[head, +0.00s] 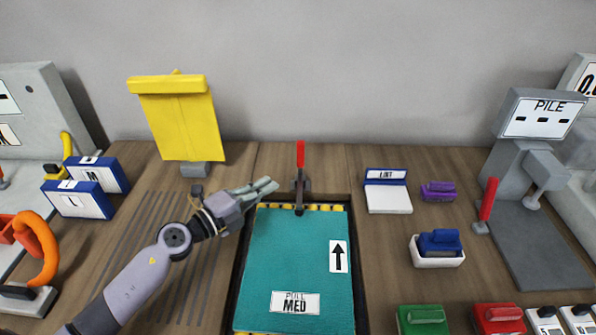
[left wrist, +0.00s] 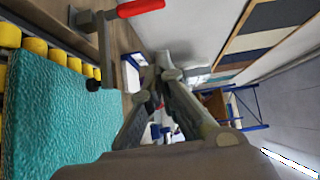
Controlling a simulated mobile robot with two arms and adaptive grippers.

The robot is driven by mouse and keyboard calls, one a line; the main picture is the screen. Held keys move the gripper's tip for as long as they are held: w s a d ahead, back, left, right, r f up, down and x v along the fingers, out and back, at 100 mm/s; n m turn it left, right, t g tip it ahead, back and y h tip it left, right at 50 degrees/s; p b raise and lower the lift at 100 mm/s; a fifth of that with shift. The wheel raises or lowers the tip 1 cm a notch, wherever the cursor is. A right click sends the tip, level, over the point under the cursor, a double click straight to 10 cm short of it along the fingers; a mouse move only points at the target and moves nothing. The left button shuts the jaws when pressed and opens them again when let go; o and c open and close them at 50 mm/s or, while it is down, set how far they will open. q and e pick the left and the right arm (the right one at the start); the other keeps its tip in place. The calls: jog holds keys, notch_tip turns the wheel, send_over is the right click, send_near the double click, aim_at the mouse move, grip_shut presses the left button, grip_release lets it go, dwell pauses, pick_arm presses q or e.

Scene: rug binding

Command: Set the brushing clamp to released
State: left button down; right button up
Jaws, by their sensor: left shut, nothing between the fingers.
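The brushing clamp (head: 300,160) has a red handle that stands upright on a grey bracket. It is at the far edge of the teal rug (head: 290,262), and its dark foot reaches down to the rug's far edge; I cannot tell if it presses. In the left wrist view the clamp's red handle (left wrist: 140,8) and the teal rug (left wrist: 50,110) show at the left. My left gripper (head: 272,186) is shut and empty, just left of the clamp and apart from it. Its fingers (left wrist: 165,70) also show in the left wrist view. My right gripper is not seen.
Yellow rollers (head: 325,207) line the rug bed's far end. A yellow panel (head: 180,120) stands at the back left. A lint tray (head: 388,198) lies right of the clamp, near a purple brush (head: 438,191). A second red lever (head: 487,200) is by the pile gauge (head: 540,118).

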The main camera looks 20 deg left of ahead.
pick_arm(q)
jog(key=shift+f+b, duration=0.35)
jog(key=shift+f, duration=0.3)
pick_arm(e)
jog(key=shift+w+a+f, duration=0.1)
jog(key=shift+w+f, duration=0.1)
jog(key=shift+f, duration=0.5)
pick_arm(q)
jog(key=shift+w, duration=0.1)
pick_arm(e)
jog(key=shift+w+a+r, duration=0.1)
pick_arm(q)
jog(key=p, duration=0.1)
send_over(298, 193)
jog(key=shift+w+a+f+b, duration=0.1)
jog(key=shift+w+a+b, duration=0.15)
jog(key=shift+w, duration=0.35)
jog(key=shift+w+a+f+b, duration=0.1)
jog(key=shift+w+a+b, duration=0.1)
jog(key=shift+w, duration=0.35)
jog(key=shift+w+a+r, duration=0.1)
jog(key=shift+w+a, duration=0.1)
jog(key=shift+w, duration=0.4)
